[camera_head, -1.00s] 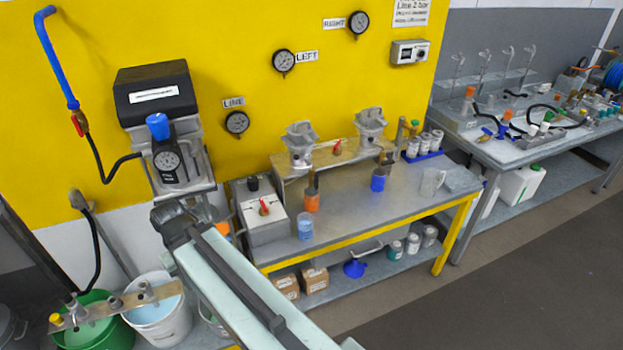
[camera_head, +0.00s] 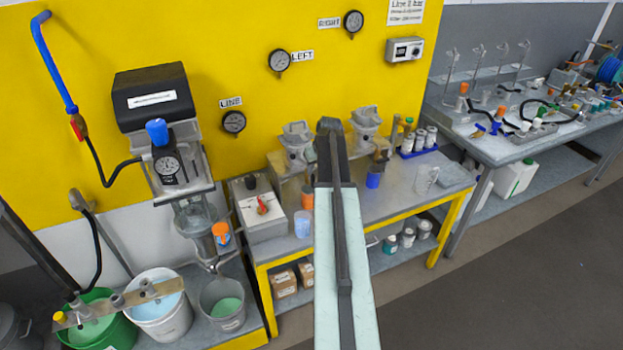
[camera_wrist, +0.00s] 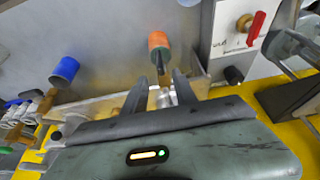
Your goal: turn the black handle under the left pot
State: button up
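The left pot (camera_head: 297,143) is a grey metal pot on the raised shelf of the bench, just left of my arm. An orange cylinder (camera_head: 307,200) shows below it, partly covered by my arm. In the wrist view the orange cylinder (camera_wrist: 158,41) has a dark piece (camera_wrist: 163,61) against it, which looks like the black handle. My gripper (camera_wrist: 158,82) is open. Its two dark fingers stand apart with the dark piece seen between their tips; I cannot tell whether they touch it. In the head view my arm hides the fingertips.
The right pot (camera_head: 366,126) stands right of my arm, with a blue cylinder (camera_head: 373,180) below it. A grey box with a red lever (camera_head: 263,205) sits at the bench's left end. A clear beaker (camera_head: 303,223) stands near the front edge. Buckets (camera_head: 160,318) are on the left.

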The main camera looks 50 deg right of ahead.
aim_at(313, 176)
jog(key=b+x, duration=0.7)
jog(key=x, duration=0.1)
jog(key=shift+s+a, duration=0.1)
jog(key=shift+r, duration=0.15)
